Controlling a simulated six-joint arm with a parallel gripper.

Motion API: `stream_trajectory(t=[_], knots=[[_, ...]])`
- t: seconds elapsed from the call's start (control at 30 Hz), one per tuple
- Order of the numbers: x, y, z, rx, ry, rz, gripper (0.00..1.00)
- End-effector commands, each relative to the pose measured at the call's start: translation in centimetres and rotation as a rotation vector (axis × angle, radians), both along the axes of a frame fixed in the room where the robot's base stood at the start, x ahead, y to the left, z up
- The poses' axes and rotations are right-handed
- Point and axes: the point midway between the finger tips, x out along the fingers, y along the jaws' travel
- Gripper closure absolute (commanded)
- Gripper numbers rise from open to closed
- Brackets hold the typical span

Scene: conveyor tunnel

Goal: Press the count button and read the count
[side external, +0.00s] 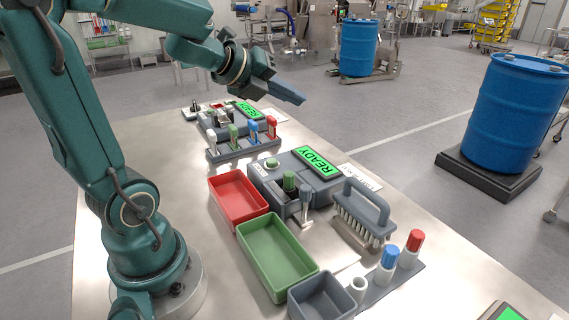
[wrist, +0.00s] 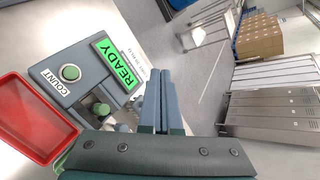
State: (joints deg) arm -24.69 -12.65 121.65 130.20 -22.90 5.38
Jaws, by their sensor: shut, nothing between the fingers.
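The counter box (side external: 268,184) is dark grey and stands on the metal table. It bears a round green count button (side external: 271,163) and a lit green display (side external: 318,164) reading READY. In the wrist view the button (wrist: 70,72) sits beside a COUNT label (wrist: 54,85), and the display (wrist: 119,62) also reads READY. No number shows on it. My gripper (side external: 302,100) is shut and empty, held in the air above and behind the box in the side view. Its fingers (wrist: 162,76) in the wrist view are together, right of the box and apart from the button.
A red tray (side external: 237,215) and a green tray (side external: 305,262) stand in front of the box. A brush (side external: 367,207) and capped markers (side external: 388,258) are to the right. Behind are a rack of colored markers (side external: 213,152) and another READY display (side external: 246,110).

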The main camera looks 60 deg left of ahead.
Motion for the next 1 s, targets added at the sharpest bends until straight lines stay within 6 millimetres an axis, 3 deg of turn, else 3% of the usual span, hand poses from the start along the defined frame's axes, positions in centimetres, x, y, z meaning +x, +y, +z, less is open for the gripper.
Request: stream_trajectory(t=[0.1,0.3,0.77,1.0], knots=[[-1.2,2.7,-2.4,0.082,0.135,-0.025,1.00],[-2.3,5.6,-4.3,0.094,0.216,0.022,1.00],[-2.5,5.9,-4.5,0.087,0.217,0.038,1.00],[-2.6,5.9,-6.6,0.083,0.222,0.041,1.00]])
